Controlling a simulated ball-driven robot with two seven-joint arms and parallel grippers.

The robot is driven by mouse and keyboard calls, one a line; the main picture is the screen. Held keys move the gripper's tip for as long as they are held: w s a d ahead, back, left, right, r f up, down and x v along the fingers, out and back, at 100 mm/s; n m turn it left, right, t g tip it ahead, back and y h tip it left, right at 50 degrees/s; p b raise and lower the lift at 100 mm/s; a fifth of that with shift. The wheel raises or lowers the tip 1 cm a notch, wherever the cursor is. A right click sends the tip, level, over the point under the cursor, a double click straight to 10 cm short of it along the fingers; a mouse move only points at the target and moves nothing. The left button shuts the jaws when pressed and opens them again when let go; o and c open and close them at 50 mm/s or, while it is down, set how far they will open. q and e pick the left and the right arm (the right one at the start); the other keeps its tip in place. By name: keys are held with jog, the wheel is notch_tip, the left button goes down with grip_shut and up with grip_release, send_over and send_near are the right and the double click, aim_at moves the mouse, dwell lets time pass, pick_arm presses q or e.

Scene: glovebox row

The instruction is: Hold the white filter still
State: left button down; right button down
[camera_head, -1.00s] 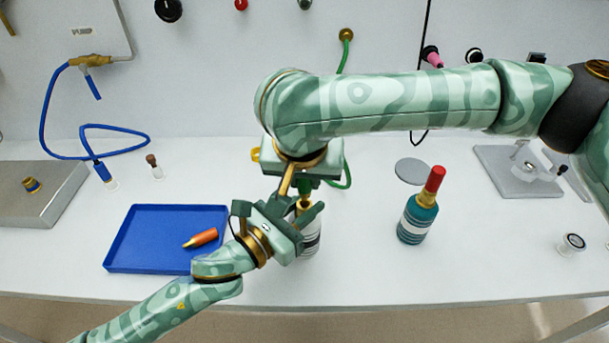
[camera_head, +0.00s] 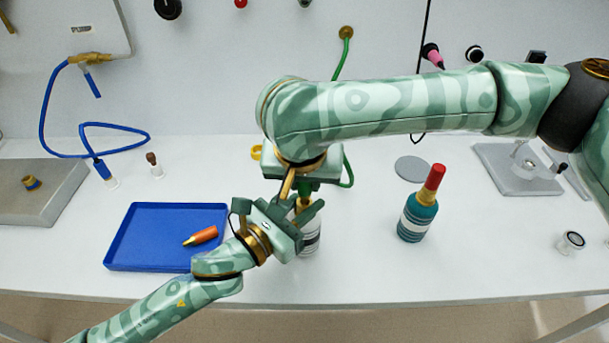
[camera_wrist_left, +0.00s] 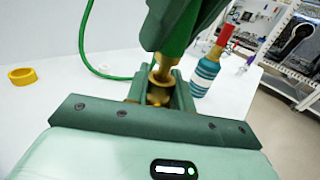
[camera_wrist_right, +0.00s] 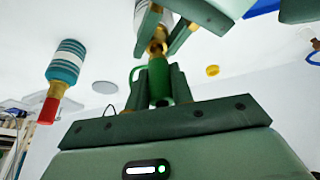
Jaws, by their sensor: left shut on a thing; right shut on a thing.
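The white filter (camera_head: 311,241) stands upright on the bench, mostly hidden behind my left gripper in the head view. My left gripper (camera_head: 304,211) is shut on the brass neck at its top; the brass (camera_wrist_left: 160,78) shows between the fingers in the left wrist view. My right gripper (camera_wrist_right: 159,88) comes from above and is shut on a green hose connector (camera_wrist_right: 158,78). The connector is lined up with the brass neck, close to or touching it; I cannot tell whether it is seated. The filter's body (camera_wrist_right: 141,14) is partly visible in the right wrist view.
A teal filter with a red cap (camera_head: 418,214) stands to the right. A blue tray (camera_head: 150,255) with an orange piece (camera_head: 201,236) lies to the left. A green hose (camera_head: 347,60) hangs from the wall. A yellow ring (camera_wrist_left: 22,76) lies behind. The front bench is clear.

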jog(key=shift+f, duration=0.85)
jog(key=c, duration=1.1)
grip_release()
jog(key=shift+c, duration=0.2)
jog(key=shift+r, duration=0.1)
jog(key=v, duration=1.1)
jog(key=shift+s+r, duration=0.2)
jog(key=shift+r, duration=0.15)
